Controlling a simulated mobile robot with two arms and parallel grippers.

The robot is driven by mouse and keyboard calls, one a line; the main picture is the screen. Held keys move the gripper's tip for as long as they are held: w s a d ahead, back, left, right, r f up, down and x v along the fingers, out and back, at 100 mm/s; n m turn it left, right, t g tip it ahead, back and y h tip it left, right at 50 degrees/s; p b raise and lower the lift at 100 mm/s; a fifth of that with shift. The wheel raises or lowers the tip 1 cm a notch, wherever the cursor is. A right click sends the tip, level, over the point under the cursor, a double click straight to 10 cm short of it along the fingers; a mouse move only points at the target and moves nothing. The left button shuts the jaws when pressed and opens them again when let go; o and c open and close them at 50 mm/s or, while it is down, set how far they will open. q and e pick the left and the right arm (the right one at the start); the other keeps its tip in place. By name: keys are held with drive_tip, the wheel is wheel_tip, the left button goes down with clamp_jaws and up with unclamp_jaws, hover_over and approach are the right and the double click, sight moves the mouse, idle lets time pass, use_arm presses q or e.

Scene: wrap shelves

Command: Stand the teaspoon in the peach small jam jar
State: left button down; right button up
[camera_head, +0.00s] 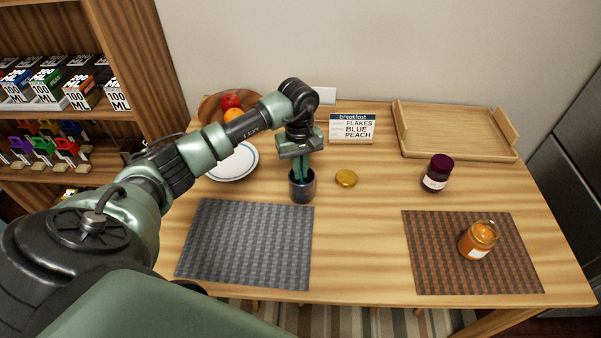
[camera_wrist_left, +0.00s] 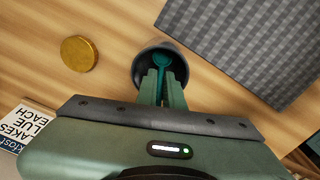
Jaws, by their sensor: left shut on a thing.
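The peach small jam jar (camera_head: 478,241) stands open on the brown woven mat at the right of the table, with orange contents and a white label. My left gripper (camera_head: 301,176) points down over a dark cup (camera_head: 302,189) left of the table's middle. In the left wrist view my left gripper (camera_wrist_left: 163,88) is shut on the teal teaspoon (camera_wrist_left: 162,60), whose rounded end shows inside the dark cup (camera_wrist_left: 142,66). How deep the teaspoon reaches is hidden. My right gripper is not in view.
A gold lid (camera_head: 346,178) lies right of the cup. A dark purple-lidded jar (camera_head: 437,172) stands behind the brown mat (camera_head: 425,260). A grey mat (camera_head: 245,245), white plate (camera_head: 236,164), breakfast sign (camera_head: 352,128) and wooden tray (camera_head: 455,132) surround it. The table between the mats is clear.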

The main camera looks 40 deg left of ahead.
use_arm(q)
wheel_tip(320, 180, down, 2)
drive_tip(key=shift+f, duration=0.1)
drive_tip(key=shift+f, duration=0.15)
drive_tip(key=c, duration=1.8)
unclamp_jaws()
